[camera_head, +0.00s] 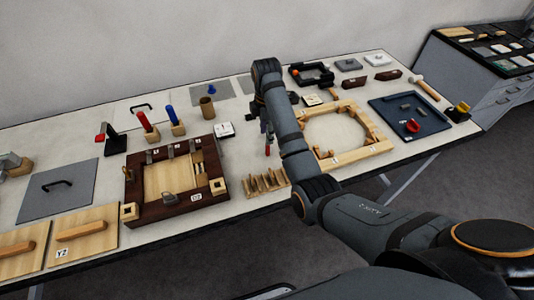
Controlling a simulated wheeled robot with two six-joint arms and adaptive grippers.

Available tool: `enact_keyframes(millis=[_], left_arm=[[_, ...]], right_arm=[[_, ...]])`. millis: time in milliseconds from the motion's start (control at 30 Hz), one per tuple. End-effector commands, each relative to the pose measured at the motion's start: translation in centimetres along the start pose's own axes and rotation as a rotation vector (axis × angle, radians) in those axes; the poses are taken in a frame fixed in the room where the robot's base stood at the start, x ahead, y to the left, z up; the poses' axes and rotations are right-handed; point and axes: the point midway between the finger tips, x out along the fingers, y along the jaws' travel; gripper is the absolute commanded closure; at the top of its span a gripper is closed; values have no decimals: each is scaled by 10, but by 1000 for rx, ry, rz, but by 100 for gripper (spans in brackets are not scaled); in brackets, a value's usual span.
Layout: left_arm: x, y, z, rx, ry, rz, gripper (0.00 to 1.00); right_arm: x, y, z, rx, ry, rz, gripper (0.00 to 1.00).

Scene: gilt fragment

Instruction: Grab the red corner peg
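My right gripper (267,140) hangs down over the middle of the table, left of the light wooden frame. The arm link partly covers it, and its fingers are small and dark. A small patch of red shows at the fingers; I cannot tell whether it is a held peg or something behind them. A red curved piece (411,126) lies in the dark blue tray (432,129) at the right. A red-handled tool (146,126) stands upright in a wooden block at the left. I cannot tell which red thing is the corner peg. My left gripper is out of view.
The light wooden frame (377,147) lies right of my arm. A dark-brown frame (150,212) is at the left, with a wooden rack of upright pieces (265,183) between. A black frame (327,77) is at the back. Several loose parts crowd the table (232,161).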

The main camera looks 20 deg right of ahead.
Motion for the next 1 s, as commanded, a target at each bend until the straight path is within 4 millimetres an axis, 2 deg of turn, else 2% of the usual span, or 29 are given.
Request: enact_keyframes(millis=[33,100,167,267,300,400,567,633,867,900,1000], left_arm=[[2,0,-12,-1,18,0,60],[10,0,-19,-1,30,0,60],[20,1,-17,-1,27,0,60],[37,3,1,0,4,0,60],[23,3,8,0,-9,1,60],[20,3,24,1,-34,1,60],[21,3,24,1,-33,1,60],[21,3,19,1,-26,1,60],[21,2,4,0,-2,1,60],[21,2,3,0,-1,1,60],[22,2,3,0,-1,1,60]], right_arm=[[2,0,0,0,0,1,60],[10,0,1,0,0,0,60],[19,1,1,1,0,0,60],[40,2,2,1,0,0,60],[38,1,2,1,0,-4,60],[48,2,2,1,0,0,60],[50,2,2,1,0,1,60],[50,2,2,1,0,1,66],[50,2,2,1,0,1,97],[50,2,2,1,0,1,100],[50,2,2,1,0,1,100]])
